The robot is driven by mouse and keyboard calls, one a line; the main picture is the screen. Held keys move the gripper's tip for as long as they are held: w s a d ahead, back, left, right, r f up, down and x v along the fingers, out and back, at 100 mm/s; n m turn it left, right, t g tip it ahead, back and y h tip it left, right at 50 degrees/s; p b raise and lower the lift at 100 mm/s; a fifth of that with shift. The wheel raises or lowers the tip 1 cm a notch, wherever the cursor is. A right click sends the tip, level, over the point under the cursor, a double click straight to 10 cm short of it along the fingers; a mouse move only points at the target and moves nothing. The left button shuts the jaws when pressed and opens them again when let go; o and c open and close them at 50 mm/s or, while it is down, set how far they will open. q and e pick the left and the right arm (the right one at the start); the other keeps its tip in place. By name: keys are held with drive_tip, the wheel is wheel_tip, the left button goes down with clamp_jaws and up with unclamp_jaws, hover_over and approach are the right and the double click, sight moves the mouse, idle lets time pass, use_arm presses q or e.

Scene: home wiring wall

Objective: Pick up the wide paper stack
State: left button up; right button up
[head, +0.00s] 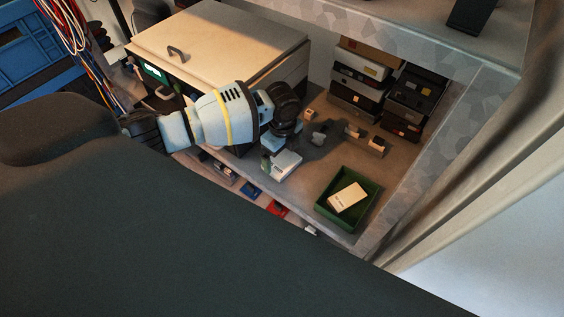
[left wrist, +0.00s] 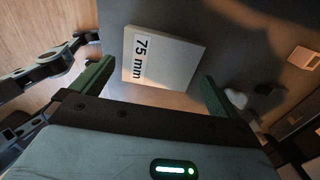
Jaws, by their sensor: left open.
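The wide paper stack is a pale block with a "75 mm" label. In the left wrist view the stack (left wrist: 170,58) lies ahead of my left gripper (left wrist: 155,78), in the space between its two green fingers. The fingers are apart, and I see dark gaps between them and the stack's sides. In the head view the stack (head: 286,165) lies on the shelf near its front edge, just below my left gripper (head: 279,150). The gripper partly hides it there. My right gripper is not in view.
A green tray (head: 322,207) to the right holds another pale labelled block (head: 347,197). Dark boxes (head: 357,88) are stacked at the back. A small holder (head: 364,141) stands mid-shelf. A large wooden-topped cabinet (head: 220,40) stands left. Shelf around the tray is partly clear.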

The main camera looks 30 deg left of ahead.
use_arm(q)
drive_tip(key=shift+f, duration=1.4)
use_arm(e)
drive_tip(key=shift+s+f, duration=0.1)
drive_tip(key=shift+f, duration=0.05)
use_arm(q)
drive_tip(key=shift+c, duration=0.3)
drive_tip(key=c, duration=0.7)
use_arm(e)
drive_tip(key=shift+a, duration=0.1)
use_arm(q)
drive_tip(key=shift+r, duration=0.2)
drive_tip(key=shift+r, duration=0.25)
drive_tip(key=r, duration=0.3)
drive_tip(key=shift+s+a, duration=0.15)
drive_tip(key=shift+s, duration=0.05)
drive_tip(key=s+a+r+p, duration=0.1)
drive_tip(key=s+a, duration=0.1)
drive_tip(key=s, duration=1.3)
drive_tip(key=shift+s+p, duration=0.2)
drive_tip(key=shift+p, duration=0.1)
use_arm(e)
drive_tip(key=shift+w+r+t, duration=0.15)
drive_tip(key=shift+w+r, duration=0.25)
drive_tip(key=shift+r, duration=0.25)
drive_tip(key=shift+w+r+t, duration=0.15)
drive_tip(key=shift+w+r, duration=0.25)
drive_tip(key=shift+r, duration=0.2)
